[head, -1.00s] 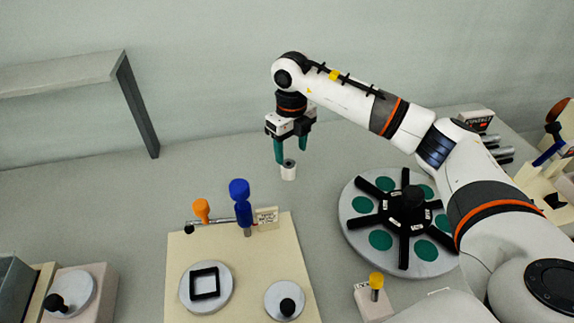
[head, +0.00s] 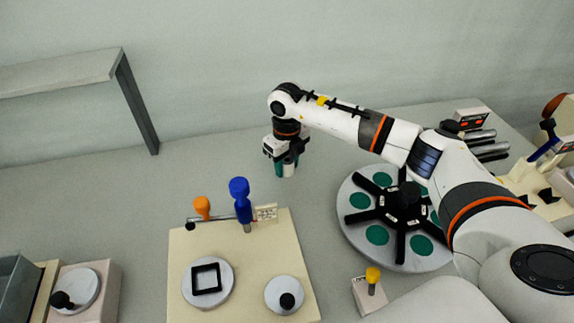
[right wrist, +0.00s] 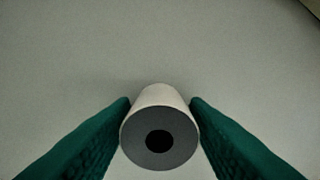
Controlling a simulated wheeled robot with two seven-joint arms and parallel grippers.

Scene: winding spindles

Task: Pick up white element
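The white element (head: 289,171) is a small upright white cylinder on the grey table, below my right gripper (head: 287,165). In the right wrist view, the white element (right wrist: 158,144) shows a grey end face with a dark round hole. The two green fingers of my right gripper (right wrist: 160,103) flank it left and right, and both appear to touch its sides. In the head view the fingers and wrist hide part of it. My left gripper is not in view.
A cream board (head: 245,270) with round grey discs and blue and orange knobs stands in front. A round grey turntable (head: 351,244) with green spots and a black spider is to the right. A grey shelf frame (head: 135,100) stands at the back left. The table around the element is clear.

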